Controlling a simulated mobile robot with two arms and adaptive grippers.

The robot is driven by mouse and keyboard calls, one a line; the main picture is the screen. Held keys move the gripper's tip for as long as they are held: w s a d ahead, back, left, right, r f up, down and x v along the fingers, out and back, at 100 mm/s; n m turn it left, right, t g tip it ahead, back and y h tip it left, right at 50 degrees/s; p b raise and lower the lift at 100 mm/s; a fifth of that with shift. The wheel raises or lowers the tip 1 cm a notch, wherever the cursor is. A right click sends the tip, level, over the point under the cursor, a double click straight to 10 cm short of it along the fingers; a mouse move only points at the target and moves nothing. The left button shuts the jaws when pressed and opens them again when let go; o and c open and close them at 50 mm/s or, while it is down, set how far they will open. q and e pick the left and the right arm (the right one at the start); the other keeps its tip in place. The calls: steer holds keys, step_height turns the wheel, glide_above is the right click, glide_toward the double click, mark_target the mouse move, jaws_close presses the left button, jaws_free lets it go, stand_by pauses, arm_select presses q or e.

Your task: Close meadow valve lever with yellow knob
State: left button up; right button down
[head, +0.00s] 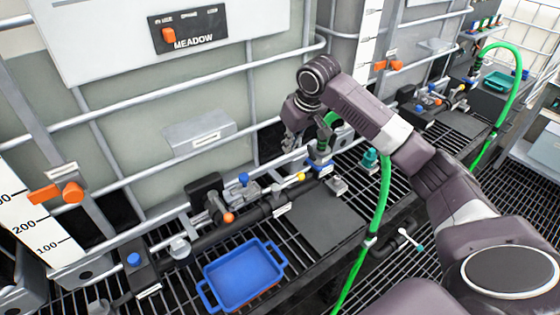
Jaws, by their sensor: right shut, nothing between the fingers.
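The meadow valve lever's yellow knob (300,177) shows near the middle of the head view, at the end of a short lever on the dark pipe manifold (255,218). The tank above it carries a "MEADOW" sign (193,43). My right gripper (291,146) hangs above and slightly left of the yellow knob in the picture, apart from it. Its fingers point down, are shut and hold nothing; they are small and partly hard to make out. My left gripper is not in view.
A blue-knobbed lever (244,178) and an orange knob (228,217) sit left on the same manifold. A green hose (383,190) runs down beside my right arm. A blue tray (243,274) lies on the grating in front. Tank cage bars stand close behind.

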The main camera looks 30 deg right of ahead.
mark_target(288, 183)
step_height(288, 183, down, 9)
steer(key=p, duration=0.5)
steer(key=shift+s+d+f, duration=0.1)
steer(key=shift+s+f, duration=0.05)
steer(key=shift+s, duration=0.25)
steer(key=shift+f, duration=0.1)
steer(key=shift+w+f, duration=0.1)
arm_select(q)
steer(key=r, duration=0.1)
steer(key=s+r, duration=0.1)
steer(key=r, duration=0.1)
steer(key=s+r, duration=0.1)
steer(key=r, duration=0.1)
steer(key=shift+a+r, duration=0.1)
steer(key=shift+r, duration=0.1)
